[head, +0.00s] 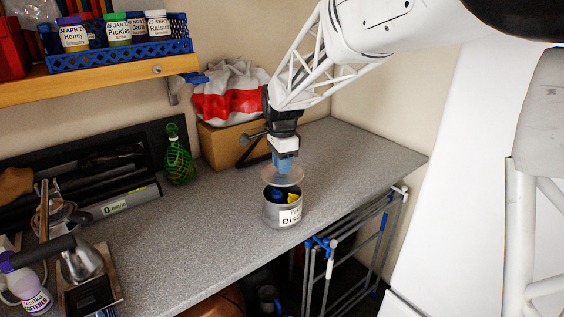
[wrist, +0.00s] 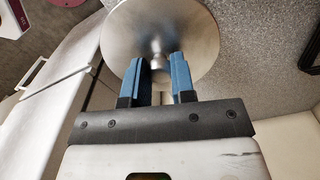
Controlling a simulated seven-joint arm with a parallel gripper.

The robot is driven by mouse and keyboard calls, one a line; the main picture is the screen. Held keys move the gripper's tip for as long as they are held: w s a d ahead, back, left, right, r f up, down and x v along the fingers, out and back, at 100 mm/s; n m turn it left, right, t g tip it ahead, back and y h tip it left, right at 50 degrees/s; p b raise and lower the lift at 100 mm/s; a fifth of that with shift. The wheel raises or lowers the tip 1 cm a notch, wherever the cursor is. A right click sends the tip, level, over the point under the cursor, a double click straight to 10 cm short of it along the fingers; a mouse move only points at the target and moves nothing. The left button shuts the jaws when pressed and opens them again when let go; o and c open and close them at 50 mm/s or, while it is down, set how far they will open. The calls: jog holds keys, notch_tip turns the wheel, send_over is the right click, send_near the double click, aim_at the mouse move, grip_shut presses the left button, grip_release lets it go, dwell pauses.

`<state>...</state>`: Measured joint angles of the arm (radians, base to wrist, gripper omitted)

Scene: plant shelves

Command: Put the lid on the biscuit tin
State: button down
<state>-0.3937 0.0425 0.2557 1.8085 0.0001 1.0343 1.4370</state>
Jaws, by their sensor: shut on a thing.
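The biscuit tin (head: 283,213) is a grey metal can with a white label, standing upright on the speckled grey counter near its front edge. Its top is open, and blue and yellow things show inside. My gripper (head: 285,164) points down above the tin, its blue fingers shut on the lid's knob. The lid (head: 283,177) is a round silvery disc, held roughly level just above the tin's rim, with a gap at the front. In the wrist view, the fingers (wrist: 160,78) close on the knob at the middle of the lid (wrist: 190,28). The lid hides the tin there.
A green netted bottle (head: 178,158) and a cardboard box (head: 225,143) stand behind on the counter. A shelf (head: 110,80) with jars hangs above. The counter around the tin is clear.

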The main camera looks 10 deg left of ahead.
jog(key=shift+f, duration=2.8)
jog(key=shift+f, duration=0.2)
dwell(0.3)
jog(key=shift+c, duration=2)
grip_release()
jog(key=shift+r, duration=0.2)
jog(key=shift+r, duration=3.3)
